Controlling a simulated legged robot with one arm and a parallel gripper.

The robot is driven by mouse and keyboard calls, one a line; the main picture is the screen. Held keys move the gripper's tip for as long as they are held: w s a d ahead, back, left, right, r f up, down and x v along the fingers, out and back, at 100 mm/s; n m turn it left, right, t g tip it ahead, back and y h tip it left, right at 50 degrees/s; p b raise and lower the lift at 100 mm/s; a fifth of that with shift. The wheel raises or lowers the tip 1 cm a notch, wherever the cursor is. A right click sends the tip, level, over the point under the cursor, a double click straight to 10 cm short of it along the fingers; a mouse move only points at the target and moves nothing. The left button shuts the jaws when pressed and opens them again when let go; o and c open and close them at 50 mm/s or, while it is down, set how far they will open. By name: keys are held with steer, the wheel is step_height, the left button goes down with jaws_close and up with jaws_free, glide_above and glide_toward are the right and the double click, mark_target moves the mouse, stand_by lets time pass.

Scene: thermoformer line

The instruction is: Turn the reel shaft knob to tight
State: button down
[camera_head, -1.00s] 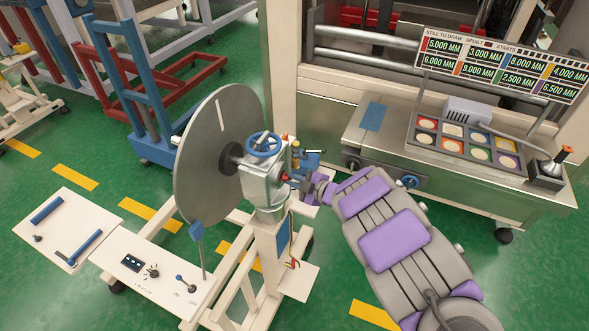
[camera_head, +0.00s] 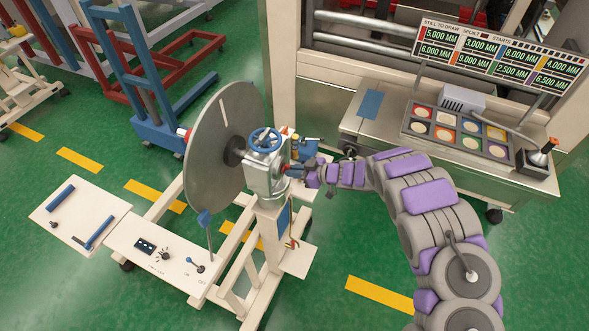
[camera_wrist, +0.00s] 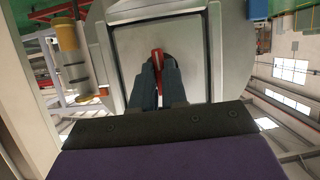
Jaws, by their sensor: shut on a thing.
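The reel stand's grey housing (camera_head: 264,176) carries a large grey disc (camera_head: 218,150) on its left and a blue handwheel (camera_head: 264,141) on top. My gripper (camera_head: 288,169) is at the right side of the housing. In the wrist view my gripper (camera_wrist: 158,80) is shut on a red knob (camera_wrist: 158,60), which stands in front of the housing's square face (camera_wrist: 190,52). The fingers hide most of the knob, and I cannot read any tight marking.
A white control panel (camera_head: 140,262) with switches extends at the lower left of the stand. A bench (camera_head: 385,145) with colored pots and a display board (camera_head: 500,62) stands at the right. A blue and red frame stands behind the disc. Green floor is open at the front.

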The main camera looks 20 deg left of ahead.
steer(key=shift+w+r, duration=0.15)
steer(key=shift+r, duration=0.05)
stand_by(0.4)
steer(key=c, duration=1.5)
jaws_free()
steer(key=o, duration=0.3)
steer(key=shift+f, duration=0.1)
steer(key=shift+o, duration=0.2)
steer(key=shift+a, duration=0.15)
steer(key=b+v, duration=0.3)
steer(key=v, duration=1.4)
steer(key=shift+d, duration=0.3)
steer(key=shift+w, duration=0.1)
